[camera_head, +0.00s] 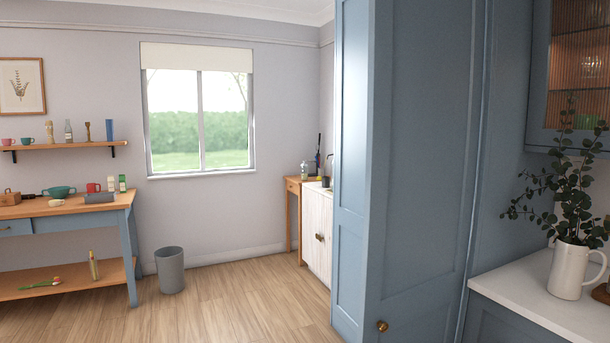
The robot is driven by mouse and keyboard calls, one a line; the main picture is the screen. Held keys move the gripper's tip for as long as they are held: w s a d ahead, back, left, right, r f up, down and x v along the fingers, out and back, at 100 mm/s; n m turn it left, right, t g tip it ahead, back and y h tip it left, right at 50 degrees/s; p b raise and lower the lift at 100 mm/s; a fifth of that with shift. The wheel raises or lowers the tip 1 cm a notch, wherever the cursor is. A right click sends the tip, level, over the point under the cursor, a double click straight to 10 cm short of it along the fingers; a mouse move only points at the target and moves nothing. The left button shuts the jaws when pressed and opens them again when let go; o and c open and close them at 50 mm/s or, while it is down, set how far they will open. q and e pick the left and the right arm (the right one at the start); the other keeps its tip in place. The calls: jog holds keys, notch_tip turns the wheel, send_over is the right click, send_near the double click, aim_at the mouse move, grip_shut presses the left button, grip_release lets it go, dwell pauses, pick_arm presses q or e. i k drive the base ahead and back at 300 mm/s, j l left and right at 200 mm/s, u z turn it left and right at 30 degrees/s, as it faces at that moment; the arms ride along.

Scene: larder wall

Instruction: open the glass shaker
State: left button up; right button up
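I cannot tell for certain which object is the glass shaker. A small clear glass vessel with a darker top (68,131) stands upright on the wall shelf at the left, between two wooden mill-like pieces, and looks closed at this size. Another pale, clear-looking bottle (305,169) stands on the counter by the far right corner of the room. Neither of my grippers is in view, and both vessels are far from me across the room.
The wall shelf (60,147) hangs above a blue table with a wooden top (70,209) holding a teal bowl (58,191) and a red mug (93,187). A grey bin (170,271) stands beside it. A tall blue cupboard (425,160) blocks the right. The wooden floor (240,305) is clear.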

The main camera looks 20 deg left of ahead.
aim_at(304, 170)
jog(key=i+j+u, duration=0.3)
jog(key=i, duration=0.3)
jog(key=i+j+u, duration=0.35)
jog(key=i, duration=0.3)
jog(key=i+u, duration=0.3)
jog(key=i, duration=5.1)
